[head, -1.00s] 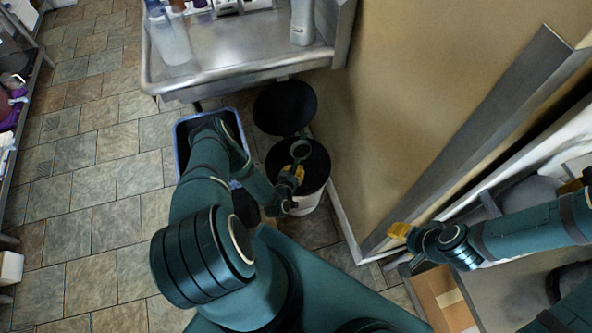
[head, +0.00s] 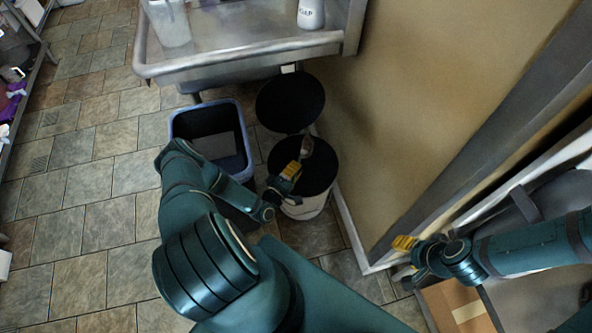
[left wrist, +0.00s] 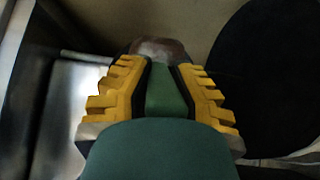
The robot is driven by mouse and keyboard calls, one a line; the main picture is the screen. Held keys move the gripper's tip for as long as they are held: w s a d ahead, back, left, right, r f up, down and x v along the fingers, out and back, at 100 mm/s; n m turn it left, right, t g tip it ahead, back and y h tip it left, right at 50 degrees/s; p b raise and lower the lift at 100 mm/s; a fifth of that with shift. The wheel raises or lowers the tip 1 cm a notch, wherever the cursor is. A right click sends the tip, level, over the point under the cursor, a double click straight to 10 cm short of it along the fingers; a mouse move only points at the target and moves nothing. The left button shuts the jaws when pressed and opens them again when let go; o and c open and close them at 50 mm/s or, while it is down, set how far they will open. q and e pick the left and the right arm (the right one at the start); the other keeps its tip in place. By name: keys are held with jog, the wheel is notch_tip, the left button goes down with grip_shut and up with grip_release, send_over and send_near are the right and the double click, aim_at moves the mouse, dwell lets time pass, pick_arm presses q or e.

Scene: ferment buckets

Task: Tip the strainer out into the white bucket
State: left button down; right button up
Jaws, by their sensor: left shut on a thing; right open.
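The white bucket (head: 306,208) stands on the floor by the wall, its round top black in the head view. I cannot tell whether that black is a lid or a dark inside. My left gripper (head: 291,171) is over the bucket's top, shut on the strainer (head: 306,146). The strainer looks small, tilted and brownish; its contents cannot be made out. In the left wrist view, the yellow fingers (left wrist: 165,92) close around a green strip, with a brownish rounded part of the strainer (left wrist: 160,48) beyond. My right gripper (head: 403,250) is open and empty at the right.
A second black round top (head: 290,102) is behind the bucket. A blue-rimmed bin (head: 243,122) stands left of it, near my left arm. A steel counter (head: 240,52) overhangs behind. The tan wall (head: 430,100) is close on the right. A cardboard box (head: 452,305) lies at lower right.

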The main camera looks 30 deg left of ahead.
pick_arm(q)
jog(key=n, duration=0.1)
jog(key=n+t, duration=0.1)
jog(key=n, duration=0.1)
jog(key=n+y, duration=0.1)
jog(key=n, duration=0.1)
jog(key=shift+d+f+t, duration=0.1)
jog(key=shift+f+t, duration=0.3)
jog(key=n+y, duration=0.1)
jog(key=n, duration=0.2)
jog(key=n+t+y, duration=0.1)
jog(key=n, duration=0.2)
jog(key=shift+w+d+f, duration=0.1)
jog(key=shift+d+f, duration=0.1)
jog(key=shift+w, duration=0.1)
dwell(0.4)
